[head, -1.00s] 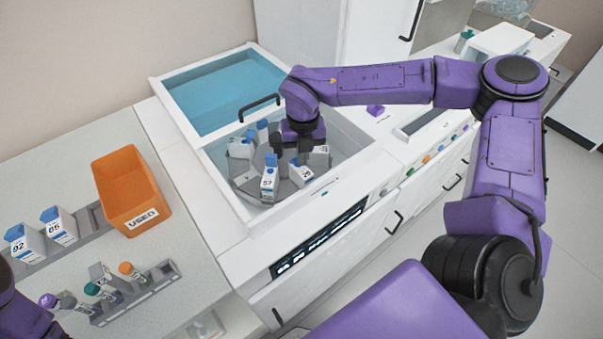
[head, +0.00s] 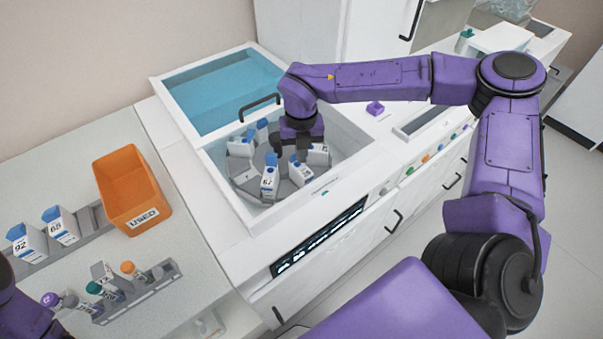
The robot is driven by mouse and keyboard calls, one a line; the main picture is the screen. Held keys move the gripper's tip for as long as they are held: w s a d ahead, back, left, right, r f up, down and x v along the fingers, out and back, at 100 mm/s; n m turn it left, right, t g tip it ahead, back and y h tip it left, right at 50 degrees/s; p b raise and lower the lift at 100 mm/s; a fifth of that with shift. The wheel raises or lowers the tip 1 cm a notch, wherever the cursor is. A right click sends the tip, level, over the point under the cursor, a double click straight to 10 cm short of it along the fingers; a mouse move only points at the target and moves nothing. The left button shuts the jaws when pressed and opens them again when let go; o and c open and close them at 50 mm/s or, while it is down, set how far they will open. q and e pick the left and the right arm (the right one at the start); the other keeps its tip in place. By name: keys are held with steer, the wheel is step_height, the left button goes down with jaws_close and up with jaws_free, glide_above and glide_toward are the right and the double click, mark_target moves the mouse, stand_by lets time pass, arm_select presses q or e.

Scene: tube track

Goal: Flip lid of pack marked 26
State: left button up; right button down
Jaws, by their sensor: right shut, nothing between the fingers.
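Several white packs with blue lids stand on a round grey carousel (head: 246,182) inside the open well. The front pack (head: 269,182) carries a number that looks like 67 or 57. Another pack (head: 301,173) stands to its right; its number is too small to read, so I cannot tell whether it is the pack marked 26. My right gripper (head: 288,152) points down into the well, shut and empty, just behind these two packs. It partly hides the carousel's middle, and I cannot tell whether it touches a pack. My left arm (head: 22,315) shows at the lower left, its gripper out of view.
The well has raised white walls and a black handle (head: 259,104) beside a blue cover (head: 222,94). An orange bin (head: 131,190) marked USED stands left. Packs marked 92 (head: 26,243) and 65 or 68 (head: 60,225) sit in a rack. Capped tubes (head: 130,272) stand in front.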

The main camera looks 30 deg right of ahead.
steer(key=shift+w, duration=0.15)
steer(key=shift+r, duration=0.2)
steer(key=shift+r+p, duration=0.5)
steer(key=shift+p, duration=0.2)
steer(key=shift+s, duration=0.2)
steer(key=shift+s+d+f, duration=0.1)
steer(key=shift+s+f, duration=0.05)
steer(key=shift+s, duration=0.35)
steer(key=shift+s+f, duration=0.15)
steer(key=shift+s, duration=0.35)
steer(key=shift+f+b, duration=0.9)
steer(key=shift+f, duration=0.45)
